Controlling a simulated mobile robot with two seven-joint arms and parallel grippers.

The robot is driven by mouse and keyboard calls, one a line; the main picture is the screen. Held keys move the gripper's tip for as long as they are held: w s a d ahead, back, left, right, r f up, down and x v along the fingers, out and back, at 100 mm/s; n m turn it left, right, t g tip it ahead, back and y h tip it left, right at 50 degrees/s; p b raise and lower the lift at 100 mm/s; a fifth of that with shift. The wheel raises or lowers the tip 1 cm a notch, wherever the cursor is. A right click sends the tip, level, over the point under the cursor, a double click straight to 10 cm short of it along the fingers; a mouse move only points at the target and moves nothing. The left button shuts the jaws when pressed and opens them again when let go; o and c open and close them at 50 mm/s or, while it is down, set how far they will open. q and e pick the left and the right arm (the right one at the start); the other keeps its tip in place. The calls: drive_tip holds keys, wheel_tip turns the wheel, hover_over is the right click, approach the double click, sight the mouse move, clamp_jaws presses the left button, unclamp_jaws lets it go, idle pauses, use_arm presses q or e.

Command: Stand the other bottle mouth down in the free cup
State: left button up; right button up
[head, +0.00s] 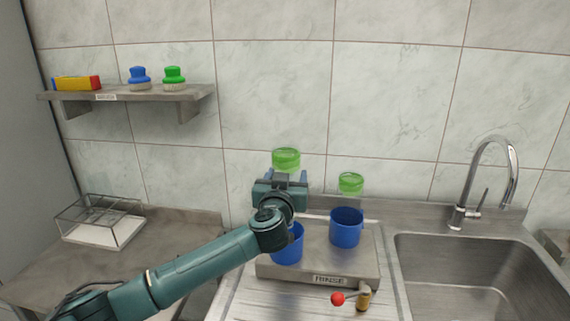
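Two blue cups stand on a grey metal block labelled RINSE. The right cup (346,228) has a bottle with a green band (351,183) rising above it; its clear lower part is hard to see, and it seems to stand in that cup. The left cup (289,246) is partly hidden by my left arm. My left gripper (283,176) is above and behind the left cup, with its fingers either side of the other green bottle (286,158), apparently closed on it. This bottle shows higher than the right one; its lower part and mouth are hidden. My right gripper is out of view.
The rinse block (315,262) has a red-knobbed lever (338,298) at its front. A sink (480,265) with a tall tap (500,165) lies right. A wall shelf (130,94) holds blue and green brushes and a red-yellow box.

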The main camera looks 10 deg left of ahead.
use_arm(q)
wheel_tip(320, 180, down, 8)
drive_tip(key=shift+f+b, duration=0.1)
drive_tip(key=shift+b, duration=0.85)
drive_tip(key=shift+f+p, duration=0.35)
drive_tip(key=shift+f, duration=0.2)
drive_tip(key=o, duration=1)
